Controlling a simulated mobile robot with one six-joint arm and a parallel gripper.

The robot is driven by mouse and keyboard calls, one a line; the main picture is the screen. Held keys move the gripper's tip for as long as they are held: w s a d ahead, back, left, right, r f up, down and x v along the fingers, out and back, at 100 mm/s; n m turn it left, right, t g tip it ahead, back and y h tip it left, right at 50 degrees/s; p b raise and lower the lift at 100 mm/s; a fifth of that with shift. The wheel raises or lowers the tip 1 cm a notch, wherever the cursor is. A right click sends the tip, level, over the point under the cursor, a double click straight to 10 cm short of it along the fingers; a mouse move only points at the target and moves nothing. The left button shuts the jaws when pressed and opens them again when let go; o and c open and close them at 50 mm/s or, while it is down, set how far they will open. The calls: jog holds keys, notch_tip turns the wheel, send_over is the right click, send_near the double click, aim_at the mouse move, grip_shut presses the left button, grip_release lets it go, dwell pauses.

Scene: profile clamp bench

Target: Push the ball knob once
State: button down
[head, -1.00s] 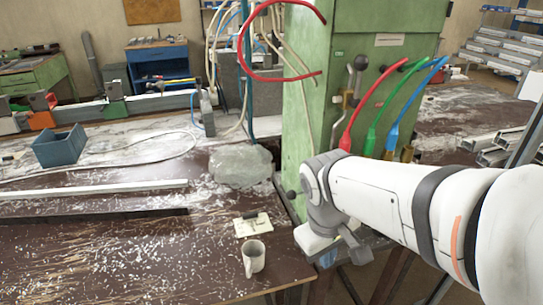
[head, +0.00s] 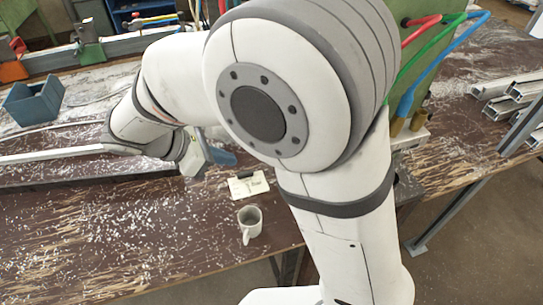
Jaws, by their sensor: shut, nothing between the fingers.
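The ball knob is not visible now; my own arm covers most of the green machine (head: 418,88), of which only a strip shows at the right of the arm. My gripper (head: 222,157) is at the end of the bent arm, left of the machine and above the bench, just behind a pale card. It is small and partly hidden by my arm; its fingers are together with nothing seen between them. I cannot tell its distance from the knob.
A white mug (head: 250,221) and the pale card (head: 248,185) are on the chip-strewn brown bench (head: 130,235). A blue-grey bin (head: 33,101) is at the left. A pale profile bar (head: 50,154) lies there too. Red, green and blue hoses (head: 440,55) rise at the right.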

jog(key=d+r+p+x, duration=0.1)
jog(key=r+x, duration=0.1)
jog(key=x, duration=1)
jog(key=shift+w+d+f, duration=0.15)
jog(key=shift+w+d, duration=0.3)
jog(key=shift+d, duration=0.2)
